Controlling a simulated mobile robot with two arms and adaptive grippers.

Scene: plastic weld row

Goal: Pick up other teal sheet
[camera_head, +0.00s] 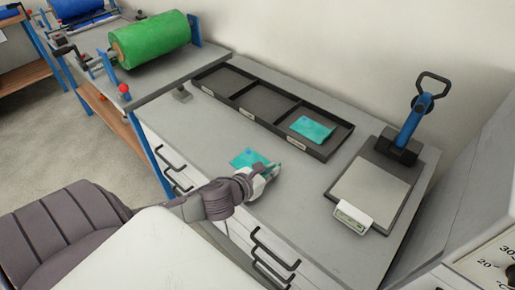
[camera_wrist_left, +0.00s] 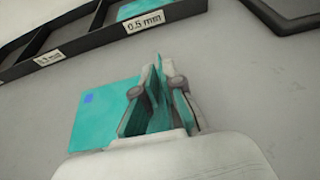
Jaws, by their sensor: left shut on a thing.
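One teal sheet (camera_head: 246,157) is at the front-middle of the grey worktop; it shows in the left wrist view (camera_wrist_left: 92,112) with a small blue square on it. My left gripper (camera_head: 270,171) is at its right side and shut on it. In the left wrist view the gripper (camera_wrist_left: 158,98) has teal between and beside its fingers, and hides part of the sheet. Another teal sheet (camera_head: 312,129) lies in the right compartment of the black tray (camera_head: 240,101), labelled 0.5 mm in the left wrist view. My right gripper is not in view.
A scale with a grey plate (camera_head: 371,189) stands at the right, with a blue-handled tool (camera_head: 415,118) behind it. A green roll (camera_head: 152,40) is on the bench at the back left. Worktop between tray and gripper is clear.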

